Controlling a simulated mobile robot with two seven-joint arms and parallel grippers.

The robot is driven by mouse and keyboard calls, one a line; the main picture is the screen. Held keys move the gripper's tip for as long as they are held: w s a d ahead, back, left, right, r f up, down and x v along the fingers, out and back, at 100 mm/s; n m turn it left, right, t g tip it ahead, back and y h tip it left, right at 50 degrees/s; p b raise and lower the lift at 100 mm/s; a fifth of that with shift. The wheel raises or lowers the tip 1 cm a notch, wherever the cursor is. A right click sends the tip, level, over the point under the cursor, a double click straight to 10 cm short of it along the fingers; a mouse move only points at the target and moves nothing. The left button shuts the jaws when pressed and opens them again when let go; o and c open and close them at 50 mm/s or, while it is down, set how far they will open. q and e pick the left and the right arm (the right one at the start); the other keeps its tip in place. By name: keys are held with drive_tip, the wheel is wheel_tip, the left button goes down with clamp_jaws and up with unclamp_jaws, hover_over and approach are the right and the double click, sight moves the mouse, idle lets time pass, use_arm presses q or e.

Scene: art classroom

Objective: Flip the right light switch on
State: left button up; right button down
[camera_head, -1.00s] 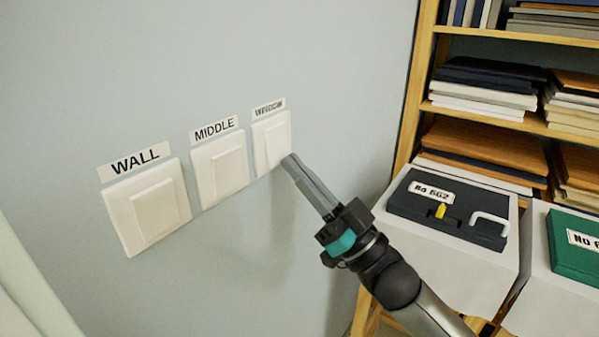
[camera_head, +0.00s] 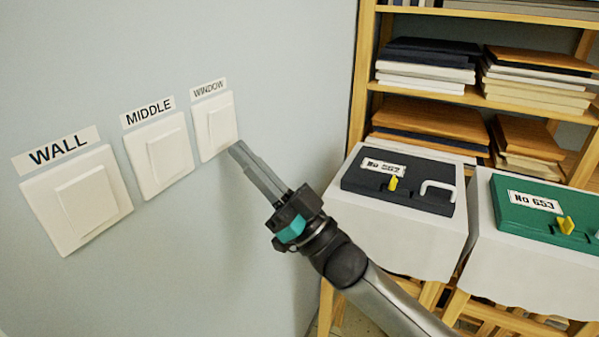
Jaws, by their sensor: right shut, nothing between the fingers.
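Three white light switches sit in a row on the pale wall. The right switch (camera_head: 216,126) is under the label WINDOW (camera_head: 209,89). The middle switch (camera_head: 160,156) is under MIDDLE, and the left switch (camera_head: 78,199) is under WALL. My right gripper (camera_head: 238,150) is shut and empty. Its fingertips are by the lower right edge of the right switch; I cannot tell whether they touch it. How the rocker is tilted is too small to tell. My left gripper is not in view.
A wooden shelf (camera_head: 363,80) with stacked boards stands to the right. In front of it are a dark case (camera_head: 399,186) and a green case (camera_head: 545,215) on white-covered stands. The wall below the switches is clear.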

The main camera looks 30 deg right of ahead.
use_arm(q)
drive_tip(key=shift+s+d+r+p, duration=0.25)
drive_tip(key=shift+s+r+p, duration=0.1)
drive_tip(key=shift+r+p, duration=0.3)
use_arm(e)
drive_tip(key=s+d+f, duration=0.1)
drive_tip(key=s+d, duration=0.7)
drive_tip(key=s, duration=0.2)
drive_tip(key=shift+s, duration=0.35)
drive_tip(key=shift+d+f, duration=0.1)
drive_tip(key=shift+f, duration=0.05)
